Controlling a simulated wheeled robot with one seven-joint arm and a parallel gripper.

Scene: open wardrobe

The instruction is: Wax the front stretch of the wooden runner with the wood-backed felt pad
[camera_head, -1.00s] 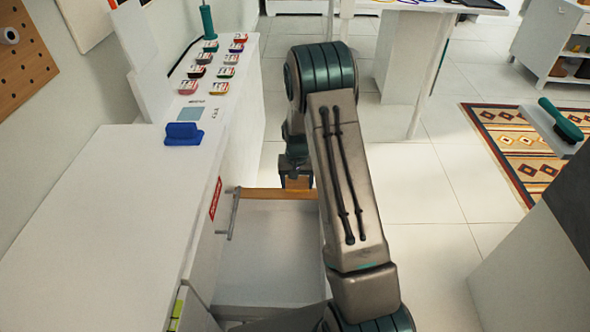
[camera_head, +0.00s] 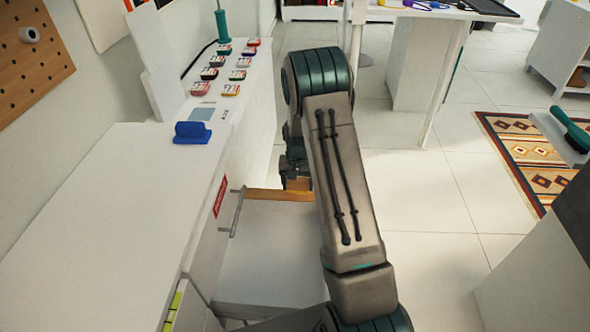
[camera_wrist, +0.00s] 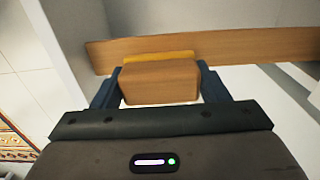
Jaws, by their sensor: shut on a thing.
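My gripper (camera_wrist: 159,88) is shut on the wood-backed felt pad (camera_wrist: 160,84). In the wrist view the pad shows as a wooden block between two dark fingers, with a yellow strip along its far edge. The wooden runner (camera_wrist: 235,46) crosses the wrist view just beyond the pad. The yellow edge is right against or very near the runner; I cannot tell if it touches. In the head view the runner (camera_head: 262,195) lies along the far edge of a white open drawer-like panel, and my arm hides its right part.
A white counter (camera_head: 90,215) stands at left with a blue block (camera_head: 189,133) on it. Several small tins (camera_head: 222,70) sit farther back. A grey bar handle (camera_head: 237,212) is close left of the runner. A shelf with a green brush (camera_head: 571,130) is at right. Open floor lies between.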

